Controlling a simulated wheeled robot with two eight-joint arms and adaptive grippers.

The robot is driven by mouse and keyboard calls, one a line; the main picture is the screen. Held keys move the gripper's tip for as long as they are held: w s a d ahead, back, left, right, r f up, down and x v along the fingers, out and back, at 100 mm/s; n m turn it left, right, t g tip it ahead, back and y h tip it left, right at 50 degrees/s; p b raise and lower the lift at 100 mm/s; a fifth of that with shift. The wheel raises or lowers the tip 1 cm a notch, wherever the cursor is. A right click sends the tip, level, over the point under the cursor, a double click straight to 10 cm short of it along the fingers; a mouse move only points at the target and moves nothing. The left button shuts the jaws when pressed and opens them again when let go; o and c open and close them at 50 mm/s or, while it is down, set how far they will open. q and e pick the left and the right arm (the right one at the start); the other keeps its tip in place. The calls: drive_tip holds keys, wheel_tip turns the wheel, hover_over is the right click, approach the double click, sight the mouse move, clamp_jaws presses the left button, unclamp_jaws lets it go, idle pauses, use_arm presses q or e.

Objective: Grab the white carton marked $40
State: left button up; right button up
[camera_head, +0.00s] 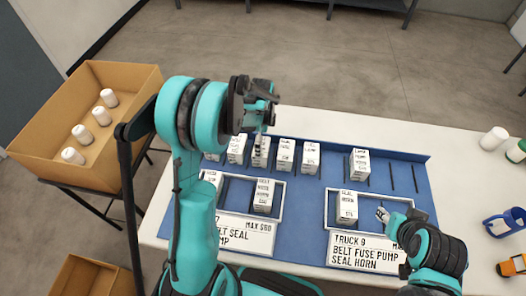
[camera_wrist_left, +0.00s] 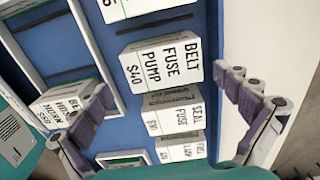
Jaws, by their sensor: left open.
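The white carton marked $40 (camera_wrist_left: 162,62), labelled BELT FUSE PUMP, stands near the middle of the left wrist view. In the head view it appears to be the carton (camera_head: 261,152) in the back row, partly covered by my left gripper (camera_head: 260,132). My left gripper (camera_wrist_left: 165,88) is open, with a finger on each side of the picture and the carton between and beyond them. I see no contact. My right gripper (camera_head: 384,213) is low beside the right-hand frame; its jaws are too small to read.
A SEAL FUSE carton (camera_wrist_left: 174,117) stands close beside the $40 one. Another carton (camera_wrist_left: 62,105) sits in a white frame (camera_head: 281,205) near the left finger. More cartons share the blue board (camera_head: 310,225). A cardboard box (camera_head: 60,110) with white bottles stands at left.

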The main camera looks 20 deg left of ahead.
sight(260, 163)
use_arm(q)
drive_tip(key=f+b, duration=0.1)
drive_tip(key=f, duration=0.1)
drive_tip(key=f+b, duration=0.1)
drive_tip(key=f, duration=0.1)
drive_tip(key=f+b, duration=0.1)
drive_tip(key=f, duration=0.2)
drive_tip(key=shift+w+a, duration=0.1)
drive_tip(key=shift+w, duration=0.15)
drive_tip(key=shift+r, duration=0.15)
drive_tip(key=shift+c, duration=0.3)
drive_tip(key=c, duration=1.2)
